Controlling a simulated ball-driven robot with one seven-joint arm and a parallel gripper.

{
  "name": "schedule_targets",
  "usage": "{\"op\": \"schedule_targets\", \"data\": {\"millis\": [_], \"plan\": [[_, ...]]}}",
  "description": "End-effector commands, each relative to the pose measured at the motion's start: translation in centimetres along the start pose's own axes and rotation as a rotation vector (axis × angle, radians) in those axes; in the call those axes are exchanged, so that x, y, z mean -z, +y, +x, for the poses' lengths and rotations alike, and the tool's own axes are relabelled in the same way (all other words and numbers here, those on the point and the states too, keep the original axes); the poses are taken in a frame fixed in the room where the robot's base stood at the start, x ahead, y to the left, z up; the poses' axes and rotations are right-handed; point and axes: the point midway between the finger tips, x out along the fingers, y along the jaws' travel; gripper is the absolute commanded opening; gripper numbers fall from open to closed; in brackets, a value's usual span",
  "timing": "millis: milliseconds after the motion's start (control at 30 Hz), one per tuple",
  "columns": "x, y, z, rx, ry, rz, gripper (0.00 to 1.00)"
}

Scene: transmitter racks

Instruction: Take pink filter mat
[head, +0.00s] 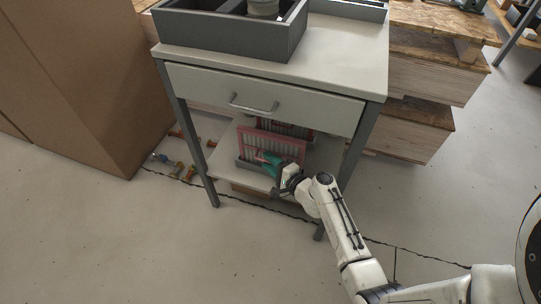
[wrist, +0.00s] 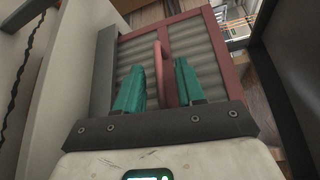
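The pink filter mat (head: 284,147) has a pinkish-red frame with pale grey pleats. It stands upright in a dark grey holder on the lower shelf (head: 212,170) of the table. The filter mat (wrist: 203,45) fills the middle of the wrist view, with a pink loop handle (wrist: 160,68) on its face. My gripper (head: 270,164) is in front of it in the head view. In the wrist view, my gripper's (wrist: 160,85) teal fingers are open, one on each side of the handle. Whether either finger touches the handle is hard to tell.
A closed drawer (head: 262,96) with a bar handle and the tabletop (head: 330,62) are above the shelf. A grey tray (head: 245,38) stands on top. Table legs (head: 190,135) flank the opening. Small coloured parts (head: 175,168) lie at left. The front floor is clear except for a cable.

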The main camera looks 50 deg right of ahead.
Motion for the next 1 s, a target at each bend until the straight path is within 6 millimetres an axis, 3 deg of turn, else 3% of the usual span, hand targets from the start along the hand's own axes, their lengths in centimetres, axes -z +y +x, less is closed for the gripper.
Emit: {"op": "schedule_targets", "data": {"millis": [300, 700, 1000], "plan": [[-0.01, 0.02, 0.51, -0.001, 0.000, 0.000, 0.38], [-0.03, 0.04, 0.48, -0.001, 0.000, 0.000, 0.00], [-0.02, -0.02, 0.50, 0.000, 0.000, -0.001, 0.00]]}}
